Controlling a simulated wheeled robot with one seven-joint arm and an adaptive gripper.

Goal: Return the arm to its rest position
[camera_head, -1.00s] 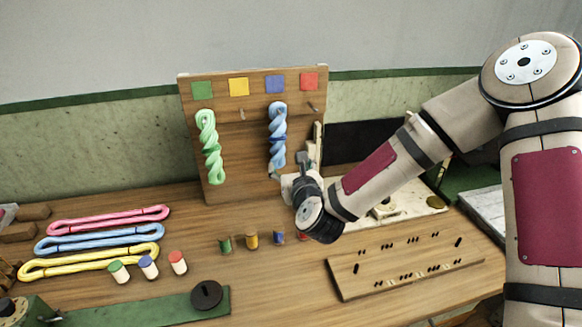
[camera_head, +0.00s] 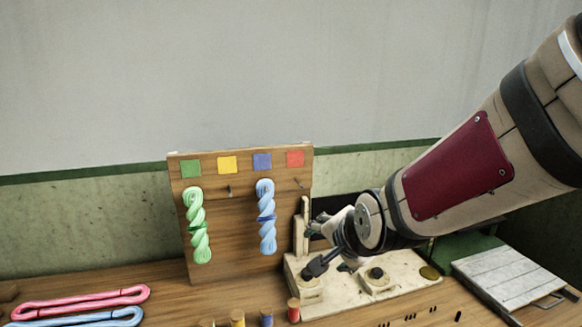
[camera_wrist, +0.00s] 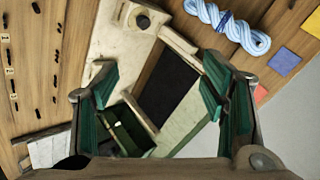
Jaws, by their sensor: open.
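My gripper (camera_head: 318,250) is open and empty, in front of and to the right of the peg board (camera_head: 240,245). In the wrist view my gripper (camera_wrist: 165,90) shows its two green-padded fingers wide apart with nothing between them. A green twisted skein (camera_head: 197,225) and a blue twisted skein (camera_head: 266,217) hang on the peg board. The blue skein also shows at the top of the wrist view (camera_wrist: 228,27), clear of the fingers. My arm comes in from the upper right.
A pale base plate (camera_head: 400,277) with dark knobs lies below my gripper. Pink (camera_head: 85,300) and blue (camera_head: 80,318) loops lie at the left. Small spools, including a red one (camera_head: 294,310), stand at the front. A grey slatted board (camera_head: 510,275) is at the right.

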